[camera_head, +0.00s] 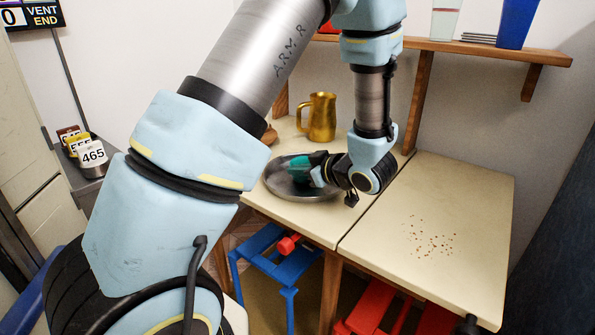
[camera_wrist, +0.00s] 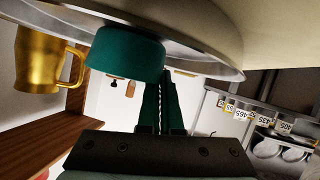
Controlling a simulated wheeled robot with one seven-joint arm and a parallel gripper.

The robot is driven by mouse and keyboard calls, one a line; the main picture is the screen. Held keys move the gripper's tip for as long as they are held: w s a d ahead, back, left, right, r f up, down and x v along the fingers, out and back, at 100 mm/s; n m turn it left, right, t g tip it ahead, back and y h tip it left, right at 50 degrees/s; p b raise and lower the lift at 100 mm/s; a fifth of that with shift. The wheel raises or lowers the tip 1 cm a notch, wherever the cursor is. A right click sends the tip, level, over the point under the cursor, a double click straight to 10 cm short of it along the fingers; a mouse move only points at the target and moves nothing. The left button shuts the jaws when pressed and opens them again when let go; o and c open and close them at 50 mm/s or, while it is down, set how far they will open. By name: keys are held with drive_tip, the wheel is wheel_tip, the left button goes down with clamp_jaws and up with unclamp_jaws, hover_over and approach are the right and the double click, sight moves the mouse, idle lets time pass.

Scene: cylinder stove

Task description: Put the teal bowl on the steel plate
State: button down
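The teal bowl (camera_wrist: 125,52) is at the steel plate (camera_wrist: 205,66) in the wrist view, which is turned nearly upside down. In the head view the bowl (camera_head: 299,166) shows over the plate (camera_head: 284,187), partly hidden by my gripper (camera_head: 316,172). I cannot tell whether its base touches the plate. My gripper (camera_wrist: 163,80) has its dark green fingers close together at the bowl's rim. One fingertip goes out of sight behind the rim and the other lies along the outside, so it looks shut on the bowl wall.
A gold mug (camera_head: 322,117) stands behind the plate; it also shows in the wrist view (camera_wrist: 42,62). Crumbs (camera_head: 432,238) lie on the otherwise clear right tabletop (camera_head: 470,200). A wooden shelf (camera_head: 470,49) hangs above. Blue (camera_head: 268,245) and red stools (camera_head: 370,305) stand below.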

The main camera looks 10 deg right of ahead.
drive_tip(key=c, duration=1.5)
unclamp_jaws()
drive_tip(key=shift+c, duration=0.2)
drive_tip(key=o, duration=0.5)
drive_tip(key=shift+c, duration=0.2)
